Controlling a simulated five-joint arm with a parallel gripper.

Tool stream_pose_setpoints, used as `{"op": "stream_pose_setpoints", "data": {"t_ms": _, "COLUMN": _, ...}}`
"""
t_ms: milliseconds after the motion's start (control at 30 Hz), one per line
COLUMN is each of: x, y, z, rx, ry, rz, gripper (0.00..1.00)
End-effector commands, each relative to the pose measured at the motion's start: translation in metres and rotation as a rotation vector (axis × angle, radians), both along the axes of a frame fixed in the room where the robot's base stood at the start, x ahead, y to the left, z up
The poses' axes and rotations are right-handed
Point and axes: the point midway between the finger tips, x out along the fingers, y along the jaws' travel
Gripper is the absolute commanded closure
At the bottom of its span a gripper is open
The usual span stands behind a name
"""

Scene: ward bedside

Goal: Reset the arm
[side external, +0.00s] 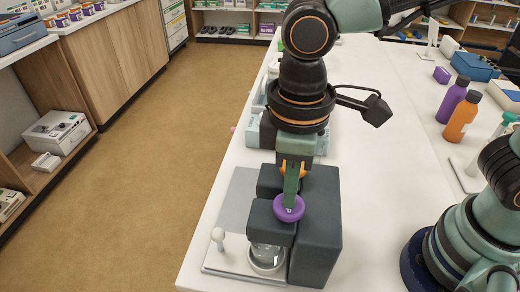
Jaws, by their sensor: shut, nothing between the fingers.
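An orange part (303,171) shows behind the fingers and is mostly hidden. A clear glass vessel (266,256) stands under the machine's head on a pale base plate (222,268). My arm reaches up and out of the picture's top right.
A white-knobbed lever (218,238) stands left of the vessel. Light blue bins (253,131) sit behind the machine. A purple bottle (452,102), an orange bottle (462,118) and a blue box (474,67) stand at right. The table's middle (385,150) is clear.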

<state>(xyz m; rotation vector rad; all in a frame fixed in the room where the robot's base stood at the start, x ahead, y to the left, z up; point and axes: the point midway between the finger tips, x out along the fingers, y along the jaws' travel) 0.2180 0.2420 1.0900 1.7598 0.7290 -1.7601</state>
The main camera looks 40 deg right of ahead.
Motion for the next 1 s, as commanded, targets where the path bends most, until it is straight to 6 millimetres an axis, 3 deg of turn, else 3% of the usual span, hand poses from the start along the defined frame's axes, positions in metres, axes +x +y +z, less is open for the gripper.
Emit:
{"op": "stream_pose_setpoints", "data": {"t_ms": 233, "x": 0.000, "y": 0.000, "z": 0.011, "rx": 0.001, "ry": -0.001, "rz": 0.000, "gripper": 1.00}}
{"op": "stream_pose_setpoints", "data": {"t_ms": 1000, "x": 0.000, "y": 0.000, "z": 0.020, "rx": 0.002, "ry": -0.002, "rz": 0.000, "gripper": 1.00}}
